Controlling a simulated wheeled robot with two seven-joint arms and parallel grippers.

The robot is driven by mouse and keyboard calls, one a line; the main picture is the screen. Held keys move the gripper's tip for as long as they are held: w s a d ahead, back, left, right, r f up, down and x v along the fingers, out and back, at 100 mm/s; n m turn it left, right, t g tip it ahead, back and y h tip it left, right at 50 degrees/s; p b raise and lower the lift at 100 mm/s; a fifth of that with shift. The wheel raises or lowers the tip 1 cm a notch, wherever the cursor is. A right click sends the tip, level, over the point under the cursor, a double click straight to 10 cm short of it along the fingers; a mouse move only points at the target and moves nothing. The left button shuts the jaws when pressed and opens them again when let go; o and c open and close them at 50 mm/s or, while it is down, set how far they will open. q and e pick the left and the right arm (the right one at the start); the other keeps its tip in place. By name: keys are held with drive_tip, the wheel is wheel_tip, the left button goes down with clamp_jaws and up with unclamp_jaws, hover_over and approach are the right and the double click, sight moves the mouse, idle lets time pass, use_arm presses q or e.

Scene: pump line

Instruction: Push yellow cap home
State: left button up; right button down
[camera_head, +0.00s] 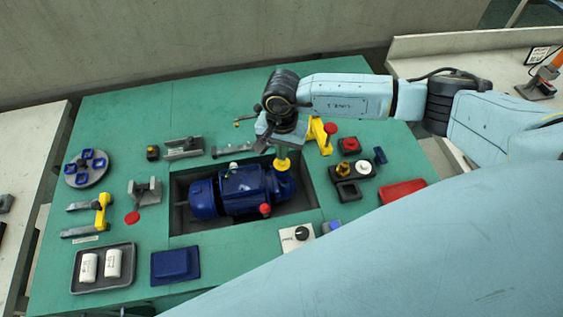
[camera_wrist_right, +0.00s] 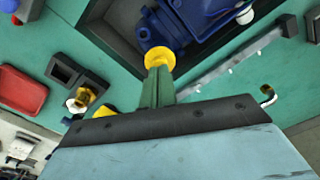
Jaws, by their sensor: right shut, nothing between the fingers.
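The yellow cap (camera_head: 281,165) sits at the right end of the blue pump (camera_head: 240,190), which lies in a dark recess in the green table. In the right wrist view the yellow cap (camera_wrist_right: 160,58) lies right at the fingertips, against the blue pump body (camera_wrist_right: 190,25). My right gripper (camera_head: 282,154) points down, shut and empty, with its tips at the cap; I cannot tell whether they touch it. The fingers (camera_wrist_right: 158,72) hide part of the cap. My left gripper is not in view.
A red-topped yellow clamp (camera_head: 328,130) stands just right of the gripper. A tray with white cylinders (camera_head: 103,290) and a blue box (camera_head: 175,265) are at the front left.

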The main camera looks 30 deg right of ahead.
drive_tip(key=shift+f+b, duration=0.7)
drive_tip(key=shift+f, duration=0.05)
drive_tip(key=shift+r, duration=0.1)
idle(0.7)
drive_tip(key=shift+r+p, duration=2.1)
drive_tip(key=shift+r, duration=1.35)
